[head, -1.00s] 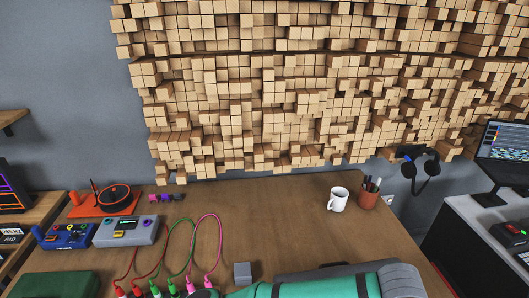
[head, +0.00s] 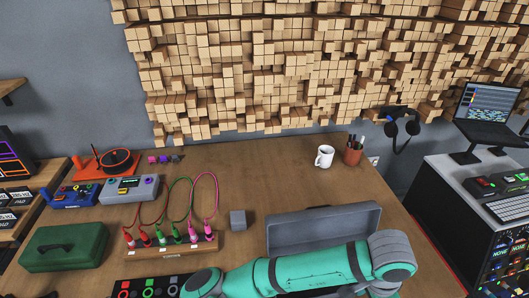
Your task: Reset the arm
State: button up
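My teal arm with grey joints lies across the bottom of the head view, low and in front of the desk's near part. My gripper is not visible in this view, so its fingers and anything in them cannot be seen. The wooden desk (head: 290,180) spreads out beyond the arm. No car door shows.
A long grey case (head: 325,228) lies just beyond my arm, beside a small grey cube (head: 238,220). A wooden strip with coloured plugs and cables (head: 175,250), a green box (head: 65,248), a white mug (head: 324,156) and a pen cup (head: 354,152) stand around. The desk's back middle is clear.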

jog(key=s+d+r+n+h, duration=0.1)
jog(key=s+d+r+h, duration=0.1)
jog(key=d+h, duration=0.5)
jog(key=w+d+r+n+t+h, duration=0.45)
jog(key=d+r+n+h, duration=0.25)
jog(key=d+r, duration=0.2)
jog(key=w+a+f+n+t+y, duration=0.2)
jog(key=w+a+f+n+t, duration=0.25)
jog(key=a+n+t, duration=0.35)
jog(key=s+a+f+n+t+y, duration=0.2)
jog(key=a+f+y, duration=0.3)
jog(key=a, duration=0.5)
jog(key=s+a+f+n+t+y, duration=0.1)
jog(key=s+a+f+n+y, duration=0.25)
jog(key=a+f, duration=0.4)
jog(key=s+a+m+y, duration=0.4)
jog(key=s+a+y, duration=0.1)
jog(key=s+a, duration=1.1)
jog(key=shift+s+a+r, duration=0.15)
jog(key=shift+a, duration=1.1)
